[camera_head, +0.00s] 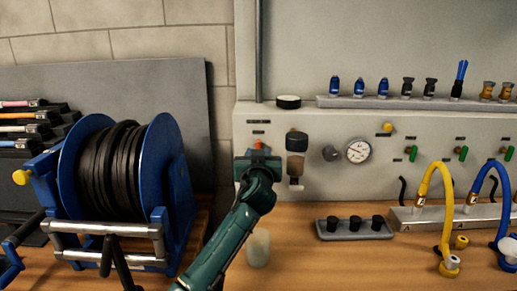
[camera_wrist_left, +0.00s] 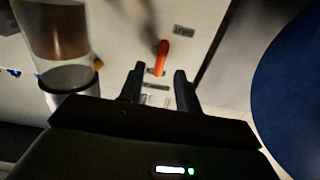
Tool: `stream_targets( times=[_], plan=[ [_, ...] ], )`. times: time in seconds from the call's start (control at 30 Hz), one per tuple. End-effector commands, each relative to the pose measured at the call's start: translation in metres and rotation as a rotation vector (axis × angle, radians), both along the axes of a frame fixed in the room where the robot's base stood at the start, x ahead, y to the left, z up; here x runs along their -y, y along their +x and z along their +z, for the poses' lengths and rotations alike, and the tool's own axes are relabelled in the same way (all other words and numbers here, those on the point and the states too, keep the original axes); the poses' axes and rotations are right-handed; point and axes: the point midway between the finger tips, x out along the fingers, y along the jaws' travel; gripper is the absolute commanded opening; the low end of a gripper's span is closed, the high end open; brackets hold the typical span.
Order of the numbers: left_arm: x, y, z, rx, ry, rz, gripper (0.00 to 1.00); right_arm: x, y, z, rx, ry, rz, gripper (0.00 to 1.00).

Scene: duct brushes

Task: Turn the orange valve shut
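The orange valve (camera_wrist_left: 160,57) shows in the left wrist view as a small lever on the pale panel, just beyond my fingertips and roughly in line with the gap between them. In the head view only a bit of the orange valve (camera_head: 258,144) shows above my gripper, which hides the rest. My left gripper (camera_wrist_left: 158,84) is open, with its two dark fingers apart and nothing between them. In the head view my left gripper (camera_head: 258,161) is in front of the panel. I cannot tell whether it touches the valve. My right gripper is in neither view.
A clear cylinder with brown contents (camera_head: 297,143) is on the panel close right of my gripper. A blue hose reel (camera_head: 168,165) stands to the left. A translucent cup (camera_head: 258,248) is beside my forearm.

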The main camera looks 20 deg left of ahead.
Motion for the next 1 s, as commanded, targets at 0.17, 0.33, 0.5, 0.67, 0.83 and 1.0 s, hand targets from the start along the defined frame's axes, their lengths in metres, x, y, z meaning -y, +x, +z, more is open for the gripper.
stream_targets(
  times=[0.17, 0.33, 0.5, 0.67, 0.83, 1.0],
  plan=[
    [-0.007, 0.022, 0.0, -0.001, 0.001, 0.001, 0.34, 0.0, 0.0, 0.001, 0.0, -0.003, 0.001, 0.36],
    [-0.01, 0.032, 0.0, -0.001, -0.001, 0.001, 0.34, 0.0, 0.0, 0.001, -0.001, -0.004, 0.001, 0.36],
    [-0.01, 0.034, 0.0, 0.0, 0.0, 0.0, 0.34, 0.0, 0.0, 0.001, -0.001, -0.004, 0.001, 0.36],
    [-0.01, 0.034, 0.0, 0.0, 0.0, 0.0, 0.34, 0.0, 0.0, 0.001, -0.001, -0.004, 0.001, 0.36],
    [-0.01, 0.034, -0.001, -0.001, 0.0, 0.0, 0.21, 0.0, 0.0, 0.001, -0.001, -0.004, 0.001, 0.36],
    [-0.01, 0.034, -0.001, -0.001, 0.0, 0.0, 0.07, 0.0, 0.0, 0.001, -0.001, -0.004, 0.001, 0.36]
  ],
)
